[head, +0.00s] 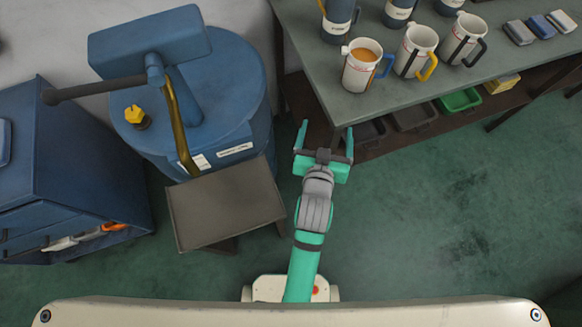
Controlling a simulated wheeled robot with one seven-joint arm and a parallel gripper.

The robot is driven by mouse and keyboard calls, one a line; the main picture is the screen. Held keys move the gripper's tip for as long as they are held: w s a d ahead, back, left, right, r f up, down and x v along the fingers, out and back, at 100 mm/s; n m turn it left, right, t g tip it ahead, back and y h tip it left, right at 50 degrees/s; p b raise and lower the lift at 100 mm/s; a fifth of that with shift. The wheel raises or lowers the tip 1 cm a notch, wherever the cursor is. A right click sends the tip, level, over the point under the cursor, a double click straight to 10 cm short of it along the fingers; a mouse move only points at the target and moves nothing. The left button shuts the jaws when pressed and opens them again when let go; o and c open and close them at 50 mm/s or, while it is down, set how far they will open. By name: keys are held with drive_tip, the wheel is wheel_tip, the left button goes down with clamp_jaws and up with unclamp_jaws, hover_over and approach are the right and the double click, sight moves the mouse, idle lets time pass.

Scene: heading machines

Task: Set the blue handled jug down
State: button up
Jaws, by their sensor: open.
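The blue handled jug (358,76) is a white cup with a blue handle on its right side and orange-brown liquid inside. It stands upright at the left front part of the grey-green table (445,87). My gripper (326,131) is open and empty. In the picture it is below and left of the jug, by the table's front left corner, apart from the jug. The height of my gripper against the table top is hard to tell.
White cups with a yellow handle (412,58) and a black handle (458,45) stand right of the jug. Dark blue containers (338,25) stand behind. Left are a blue drum machine (235,90), a grey tray (225,205) and a blue cabinet (75,185). Green floor (430,220) is clear at right.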

drive_tip(key=s+a+f+y, duration=0.1)
drive_tip(key=s+a, duration=0.2)
drive_tip(key=s, duration=0.6)
drive_tip(key=s+a+n+t+y, duration=0.1)
drive_tip(key=s+a, duration=0.2)
drive_tip(key=s, duration=0.6)
drive_tip(key=s+a+f+n+y, duration=0.1)
drive_tip(key=s+a, duration=0.2)
drive_tip(key=s, duration=0.5)
drive_tip(key=shift+s+a+f+t, duration=0.3)
drive_tip(key=shift+s+t, duration=0.1)
